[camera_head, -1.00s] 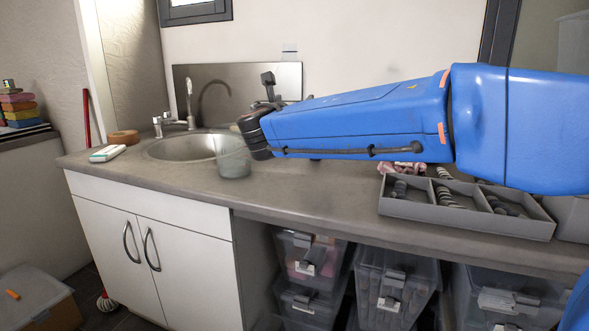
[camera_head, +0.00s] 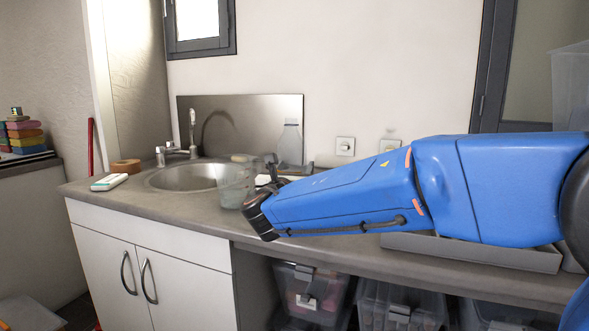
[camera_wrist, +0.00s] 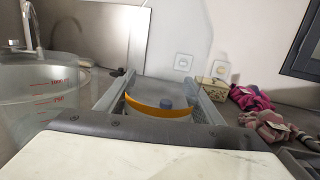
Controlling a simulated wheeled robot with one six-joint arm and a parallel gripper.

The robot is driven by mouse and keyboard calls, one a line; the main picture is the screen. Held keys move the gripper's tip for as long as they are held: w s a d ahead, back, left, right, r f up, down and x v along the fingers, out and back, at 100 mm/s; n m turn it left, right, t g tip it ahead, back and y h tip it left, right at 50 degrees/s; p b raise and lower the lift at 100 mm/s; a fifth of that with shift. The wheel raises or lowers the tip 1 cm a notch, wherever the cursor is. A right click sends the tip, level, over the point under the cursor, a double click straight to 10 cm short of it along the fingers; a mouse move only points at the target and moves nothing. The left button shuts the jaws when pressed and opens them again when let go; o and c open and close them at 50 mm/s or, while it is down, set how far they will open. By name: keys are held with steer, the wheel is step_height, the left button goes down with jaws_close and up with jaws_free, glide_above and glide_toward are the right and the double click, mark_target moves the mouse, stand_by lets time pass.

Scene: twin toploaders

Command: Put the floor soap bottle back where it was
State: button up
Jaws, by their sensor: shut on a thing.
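My gripper (camera_head: 270,170) is at the end of my blue arm, low over the counter right of the sink. The pale, see-through soap bottle (camera_head: 290,143) stands upright at the fingers, before the metal splashback. In the wrist view my gripper (camera_wrist: 162,95) has its fingers on both sides of a pale, clear body, which I take for the bottle (camera_wrist: 150,117). An orange band and a blue round part show on it. Its lower part is hidden, so I cannot tell if it touches the counter.
A clear measuring beaker (camera_head: 234,187) with red marks stands close left of my gripper, before the sink (camera_head: 185,177). A grey divided tray (camera_head: 470,252) lies under my arm at the right. Pink cloth (camera_wrist: 250,98) and a small woven box (camera_wrist: 215,88) lie to the right.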

steer(key=shift+f, duration=0.1)
steer(key=o, duration=1.4)
steer(key=s, duration=0.4)
steer(key=s+a, duration=0.1)
steer(key=s, duration=0.3)
steer(key=s+a+f, duration=0.1)
steer(key=s, duration=0.2)
steer(key=shift+s+a, duration=0.1)
steer(key=shift+s, duration=0.3)
steer(key=shift+s, duration=0.1)
